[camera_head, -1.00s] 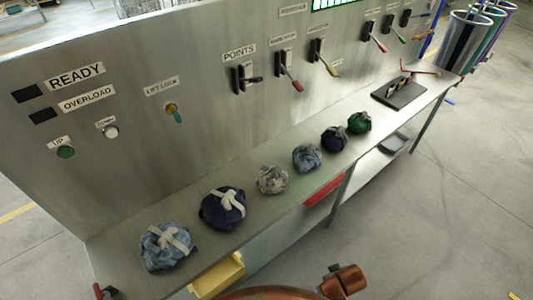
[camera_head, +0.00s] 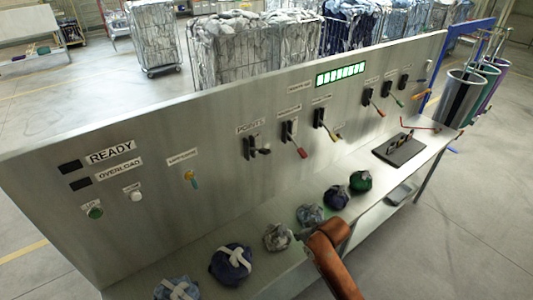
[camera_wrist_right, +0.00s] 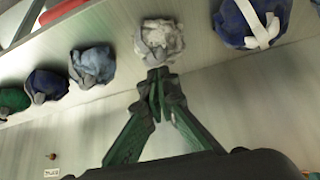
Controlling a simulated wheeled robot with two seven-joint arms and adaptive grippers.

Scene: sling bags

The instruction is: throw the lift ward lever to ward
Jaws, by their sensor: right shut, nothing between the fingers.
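Several levers stand on the upright metal panel (camera_head: 220,160). One is under the POINTS label (camera_head: 251,126), with a dark handle (camera_head: 262,151). To its right are a red-handled lever (camera_head: 294,140) and a yellow-handled lever (camera_head: 326,125); more levers (camera_head: 374,103) stand farther right. Most labels are too small to read, so I cannot tell which is the lift ward lever. My right gripper (camera_wrist_right: 158,80) is shut and empty in the wrist view, over the shelf near the grey bundle (camera_wrist_right: 160,40). In the head view my copper-coloured right arm reaches up from below. My left gripper is out of view.
Cloth bundles, including a dark blue one (camera_head: 231,264) and a green one (camera_head: 361,181), line the shelf below the panel. A dark tray (camera_head: 400,150) lies at the right. Laundry cages (camera_head: 250,50) stand behind.

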